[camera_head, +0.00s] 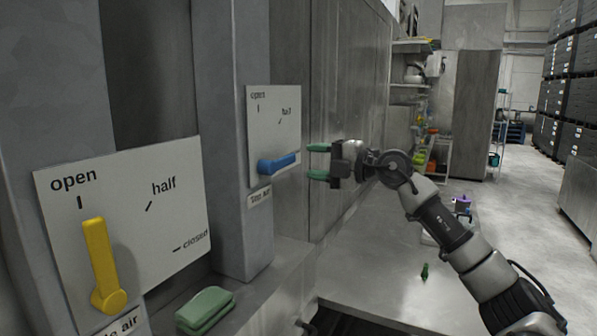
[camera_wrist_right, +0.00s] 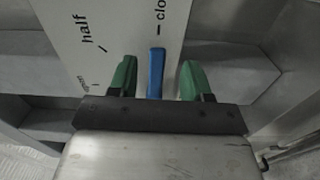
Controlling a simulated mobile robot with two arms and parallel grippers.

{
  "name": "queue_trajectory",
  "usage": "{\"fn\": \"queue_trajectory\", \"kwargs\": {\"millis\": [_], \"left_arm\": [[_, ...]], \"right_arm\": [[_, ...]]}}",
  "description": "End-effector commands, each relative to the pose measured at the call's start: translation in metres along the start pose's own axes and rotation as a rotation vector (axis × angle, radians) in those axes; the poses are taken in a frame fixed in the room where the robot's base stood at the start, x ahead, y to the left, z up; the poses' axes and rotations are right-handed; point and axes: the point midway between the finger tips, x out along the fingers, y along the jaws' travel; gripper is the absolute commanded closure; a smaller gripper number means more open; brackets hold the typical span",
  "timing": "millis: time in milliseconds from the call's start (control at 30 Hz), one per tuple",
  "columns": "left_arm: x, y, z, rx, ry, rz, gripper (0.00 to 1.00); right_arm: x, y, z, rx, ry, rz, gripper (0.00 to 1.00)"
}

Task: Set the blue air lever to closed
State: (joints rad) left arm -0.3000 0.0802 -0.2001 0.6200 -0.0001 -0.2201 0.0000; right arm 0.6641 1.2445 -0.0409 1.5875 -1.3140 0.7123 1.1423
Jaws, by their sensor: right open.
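The blue air lever (camera_head: 278,163) sits on a white panel (camera_head: 257,124) marked open and half, on the grey column. It lies nearly horizontal, pointing right. In the wrist view the blue lever (camera_wrist_right: 156,73) points at the dash beside a label that begins "clo". My right gripper (camera_head: 318,161) is open, its green fingers level with the lever and a little right of its tip, apart from it. In the wrist view the lever shows between the two fingers of the right gripper (camera_wrist_right: 157,75), touching neither. My left gripper is not in view.
A yellow lever (camera_head: 99,262) on a nearer panel (camera_head: 180,215) points up at open. A green folded cloth (camera_head: 205,309) lies on the ledge below. A low grey surface (camera_head: 385,275) holds a small green item (camera_head: 424,271). Shelving and open floor are behind.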

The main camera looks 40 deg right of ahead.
Motion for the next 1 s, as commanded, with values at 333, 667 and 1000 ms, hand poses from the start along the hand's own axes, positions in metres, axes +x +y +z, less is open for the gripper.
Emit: {"fn": "queue_trajectory", "kwargs": {"millis": [333, 667, 1000], "left_arm": [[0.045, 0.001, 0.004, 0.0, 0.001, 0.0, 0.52], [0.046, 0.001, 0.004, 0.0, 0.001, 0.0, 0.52], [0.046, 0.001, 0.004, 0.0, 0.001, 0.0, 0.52]], "right_arm": [[-0.047, -0.005, 0.001, 0.001, -0.001, -0.002, 0.51], [-0.051, 0.0, 0.0, 0.001, 0.001, 0.0, 0.51], [-0.051, -0.001, 0.0, 0.001, 0.001, 0.0, 0.51]]}}
